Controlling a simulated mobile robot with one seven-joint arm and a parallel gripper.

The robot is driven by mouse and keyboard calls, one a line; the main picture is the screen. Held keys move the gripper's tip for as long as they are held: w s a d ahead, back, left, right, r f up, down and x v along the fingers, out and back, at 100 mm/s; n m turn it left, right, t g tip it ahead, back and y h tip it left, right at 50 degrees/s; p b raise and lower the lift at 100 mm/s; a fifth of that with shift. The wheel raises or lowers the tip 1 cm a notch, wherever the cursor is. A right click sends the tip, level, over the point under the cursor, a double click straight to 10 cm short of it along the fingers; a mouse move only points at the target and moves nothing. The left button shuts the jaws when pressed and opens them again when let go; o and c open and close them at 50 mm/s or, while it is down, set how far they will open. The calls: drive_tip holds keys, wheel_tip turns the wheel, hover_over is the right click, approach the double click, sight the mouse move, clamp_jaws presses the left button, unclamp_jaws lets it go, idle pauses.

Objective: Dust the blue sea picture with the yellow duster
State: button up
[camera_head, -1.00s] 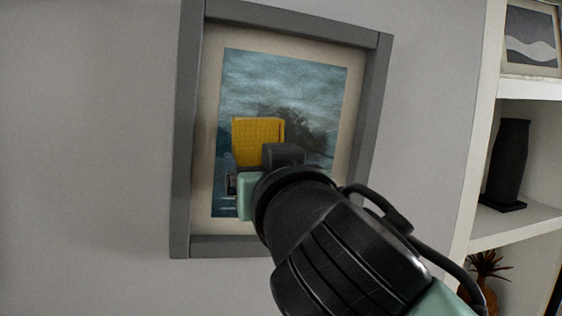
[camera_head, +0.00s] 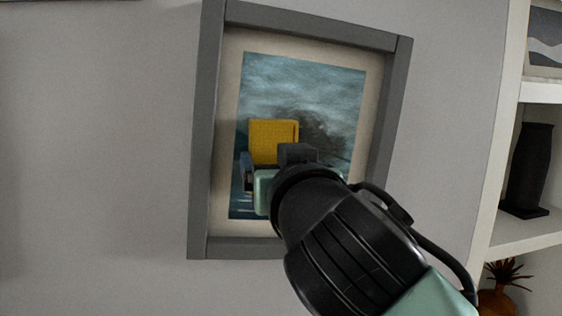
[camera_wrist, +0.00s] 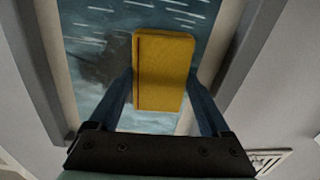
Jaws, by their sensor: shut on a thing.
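The blue sea picture (camera_head: 305,80) hangs on the wall in a grey frame with a cream mat, tilted in the head view. It also shows in the wrist view (camera_wrist: 90,60), behind the duster. The yellow duster (camera_head: 272,138) is a block in front of the lower left part of the picture. In the wrist view the duster (camera_wrist: 163,72) sits between the two blue fingers of my gripper (camera_wrist: 160,100), which is shut on it. I cannot tell whether the duster touches the picture. My arm hides the picture's lower right part.
White shelves (camera_head: 510,130) stand to the right, with a dark vase (camera_head: 529,170), another framed picture (camera_head: 545,40) and an orange pot with a spiky plant (camera_head: 500,295). The wall left of the frame is bare. A vent (camera_wrist: 268,160) shows in the wrist view.

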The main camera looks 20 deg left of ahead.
sight(277, 135)
drive_tip(key=shift+w+d+f, duration=0.1)
drive_tip(key=shift+w+d, duration=0.35)
drive_tip(key=shift+d, duration=0.3)
drive_tip(key=shift+w+d+f, duration=0.1)
drive_tip(key=shift+w+d, duration=0.3)
drive_tip(key=shift+d, duration=0.3)
